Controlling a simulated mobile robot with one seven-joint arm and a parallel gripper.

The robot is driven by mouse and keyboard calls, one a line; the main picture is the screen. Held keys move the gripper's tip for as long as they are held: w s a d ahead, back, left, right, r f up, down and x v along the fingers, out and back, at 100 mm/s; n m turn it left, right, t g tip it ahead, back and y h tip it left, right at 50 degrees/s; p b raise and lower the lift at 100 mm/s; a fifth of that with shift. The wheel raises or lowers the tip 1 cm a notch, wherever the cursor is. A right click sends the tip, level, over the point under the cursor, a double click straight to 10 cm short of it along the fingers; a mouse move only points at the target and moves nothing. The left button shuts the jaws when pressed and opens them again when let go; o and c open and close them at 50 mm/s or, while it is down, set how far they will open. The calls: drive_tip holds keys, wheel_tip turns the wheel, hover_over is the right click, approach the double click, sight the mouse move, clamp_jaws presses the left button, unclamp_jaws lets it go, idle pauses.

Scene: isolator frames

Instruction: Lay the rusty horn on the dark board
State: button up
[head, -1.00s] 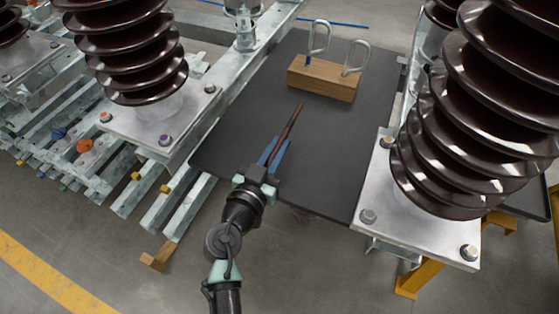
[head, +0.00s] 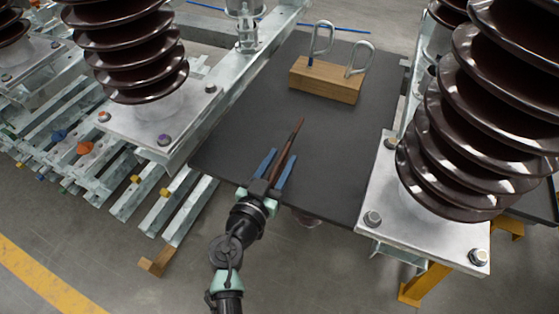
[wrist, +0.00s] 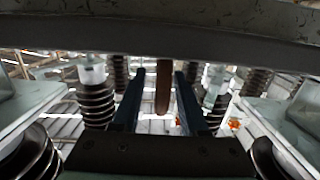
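The rusty horn (head: 287,152), a thin brown rod, lies over the near part of the dark board (head: 235,130), pointing away from me. My gripper (head: 276,168) is at the board's near edge. Its two blue fingers are spread, one on each side of the horn. In the wrist view the horn (wrist: 163,88) shows between the fingers (wrist: 160,95), with a gap on both sides. I cannot tell whether the horn rests fully on the board.
A wooden block (head: 326,80) with two metal loops stands at the board's far end. Brown ribbed insulators on metal plates flank the board, left (head: 125,50) and right (head: 460,150). The board's middle is clear.

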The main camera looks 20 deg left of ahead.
drive_tip(key=shift+s+r+p, duration=0.1)
drive_tip(key=shift+r+p, duration=0.15)
drive_tip(key=shift+p, duration=0.15)
drive_tip(key=s+b, duration=0.1)
drive_tip(key=s, duration=1)
drive_tip(key=shift+s+a+r, duration=0.15)
drive_tip(key=shift+s+r, duration=0.2)
drive_tip(key=shift+s, duration=0.05)
drive_tip(key=w+d+r+m+t+h, duration=0.1)
drive_tip(key=w+d+r, duration=0.25)
drive_tip(key=r, duration=0.55)
drive_tip(key=w+d+r+m+t, duration=0.15)
drive_tip(key=w+r, duration=0.25)
drive_tip(key=r, duration=0.5)
drive_tip(key=w+d+r+m+h, duration=0.1)
drive_tip(key=w+d+r, duration=0.25)
drive_tip(key=r, duration=0.55)
drive_tip(key=s+d+r+n+t+y, duration=0.1)
drive_tip(key=s+d+r+t, duration=0.1)
drive_tip(key=r, duration=0.7)
drive_tip(key=s+d+r+n+t, duration=0.1)
drive_tip(key=s+d+r+t, duration=0.2)
drive_tip(key=r, duration=0.6)
drive_tip(key=s+d+r+n+t+y, duration=0.1)
drive_tip(key=s+d+r+n+t, duration=0.1)
drive_tip(key=s+r, duration=0.4)
wheel_tip(320, 180, up, 3)
drive_tip(key=shift+d+f+t+y, duration=0.1)
drive_tip(key=shift+d+t+y, duration=0.1)
drive_tip(key=shift+t+y, duration=0.15)
